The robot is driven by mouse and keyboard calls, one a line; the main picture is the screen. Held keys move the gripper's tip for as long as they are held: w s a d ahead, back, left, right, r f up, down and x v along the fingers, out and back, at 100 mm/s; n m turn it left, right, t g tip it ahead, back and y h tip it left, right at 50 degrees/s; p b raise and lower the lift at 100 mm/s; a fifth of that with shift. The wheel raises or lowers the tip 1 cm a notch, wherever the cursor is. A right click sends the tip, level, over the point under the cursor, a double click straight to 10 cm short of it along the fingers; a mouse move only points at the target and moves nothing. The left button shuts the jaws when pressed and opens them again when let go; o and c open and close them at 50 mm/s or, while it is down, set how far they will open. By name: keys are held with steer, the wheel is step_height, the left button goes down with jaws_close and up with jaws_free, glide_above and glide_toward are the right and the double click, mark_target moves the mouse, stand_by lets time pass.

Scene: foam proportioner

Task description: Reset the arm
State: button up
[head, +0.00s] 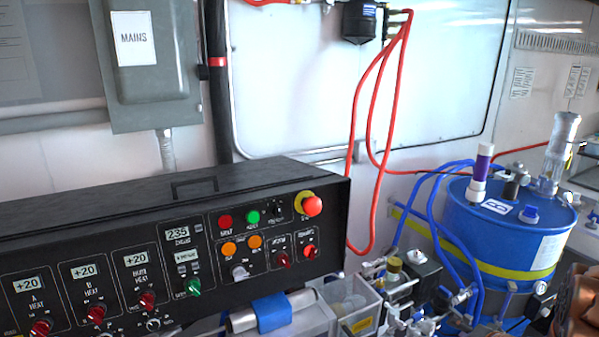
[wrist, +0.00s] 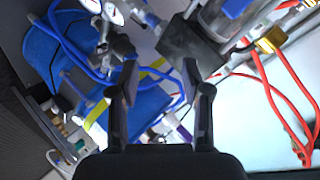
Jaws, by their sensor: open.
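My gripper (wrist: 160,92) shows in the wrist view with its two dark fingers apart and nothing between them. Behind the fingers are blue hoses, a blue drum (wrist: 45,62) and a dark block (wrist: 190,45), and the view is turned strongly. No fingers show in the head view. An orange-brown shape at the lower right edge of the head view is cut off, and I cannot tell what it is.
A black control panel (head: 190,185) with knobs and a red stop button (head: 312,206) fills the lower left. A blue drum (head: 510,228) with a yellow band stands at right. Red hoses (head: 368,130) hang by the wall. A grey MAINS box (head: 150,88) is mounted above.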

steer(key=s+a+r+n+g+h, duration=0.3)
steer(key=s+r+g+h, duration=0.45)
steer(key=r, duration=0.65)
steer(key=s+a+r+n+g+y, duration=0.2)
steer(key=s+a+r, duration=0.1)
steer(key=s+a, duration=0.9)
steer(key=s+a+r+n+g+y, duration=0.3)
steer(key=s+a, duration=0.9)
steer(key=s, duration=0.7)
steer(key=shift+s+r+g, duration=0.25)
steer(key=shift+g, duration=0.1)
